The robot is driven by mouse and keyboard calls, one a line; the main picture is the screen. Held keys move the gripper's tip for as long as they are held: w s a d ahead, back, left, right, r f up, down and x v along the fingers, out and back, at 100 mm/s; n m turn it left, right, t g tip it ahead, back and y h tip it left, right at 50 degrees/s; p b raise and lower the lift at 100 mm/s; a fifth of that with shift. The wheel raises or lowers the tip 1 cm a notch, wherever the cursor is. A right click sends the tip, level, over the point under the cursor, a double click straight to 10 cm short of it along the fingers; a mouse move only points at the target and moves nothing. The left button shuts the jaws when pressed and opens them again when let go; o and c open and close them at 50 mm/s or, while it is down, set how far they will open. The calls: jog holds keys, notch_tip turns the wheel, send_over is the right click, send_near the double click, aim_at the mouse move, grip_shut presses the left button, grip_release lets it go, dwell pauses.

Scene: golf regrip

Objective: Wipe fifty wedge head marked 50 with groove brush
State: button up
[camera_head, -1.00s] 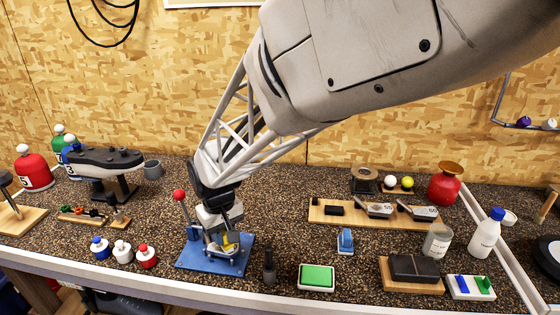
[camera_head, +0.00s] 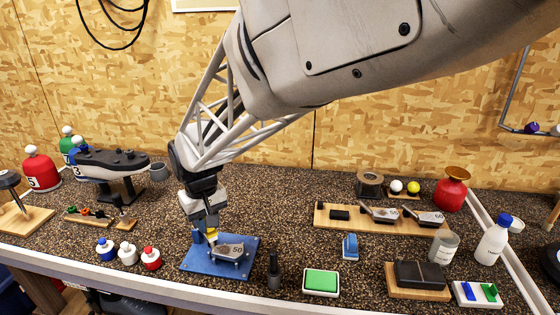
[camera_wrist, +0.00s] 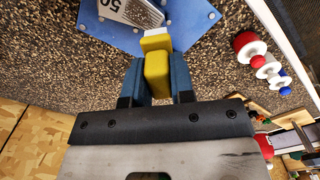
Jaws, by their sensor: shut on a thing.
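The wedge head marked 50 (camera_head: 230,250) lies on a blue base plate (camera_head: 215,267) at the front left of centre. Its grooved face and part of its number show at the top of the wrist view (camera_wrist: 133,10). My gripper (camera_head: 209,225) is shut on the yellow groove brush (camera_wrist: 157,72), which has a pale bristle end (camera_wrist: 156,40). The brush is at the left end of the wedge head, with its bristle end toward it. I cannot tell whether the bristles touch the metal.
A wooden rack (camera_head: 345,224) with wedge heads stands right of centre. A dark bottle (camera_head: 274,272) and a green pad in a white tray (camera_head: 321,282) stand right of the plate. Small capped bottles (camera_head: 128,254) stand left of it.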

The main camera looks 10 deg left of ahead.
jog(key=shift+r, duration=1.85)
jog(key=shift+f, duration=0.15)
